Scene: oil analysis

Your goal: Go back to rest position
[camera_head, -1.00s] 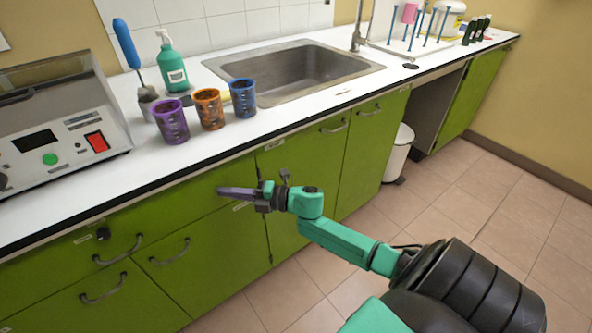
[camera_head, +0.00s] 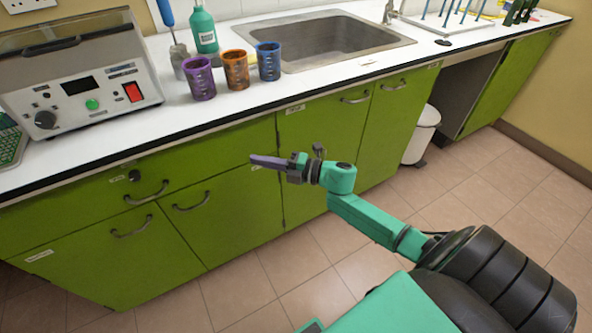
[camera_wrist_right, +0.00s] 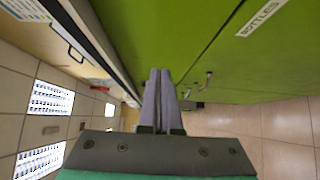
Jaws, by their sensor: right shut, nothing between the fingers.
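My right gripper (camera_head: 254,160) is in front of the green cabinet doors, below the counter's front edge, in the head view. Its purple-grey fingers are closed together and hold nothing. In the right wrist view the two fingers (camera_wrist_right: 158,75) lie side by side, pointing along the cabinet front. The right arm is bent at the elbow and extends in from the lower right. My left gripper is not in view.
The white counter (camera_head: 110,140) holds purple (camera_head: 199,80), orange (camera_head: 235,70) and blue (camera_head: 269,62) cups, a grey machine (camera_head: 80,75), and a sink (camera_head: 330,38). Green cabinets (camera_head: 325,130) stand close behind my gripper. A white bin (camera_head: 421,135) stands right. Tiled floor (camera_head: 440,190) is clear.

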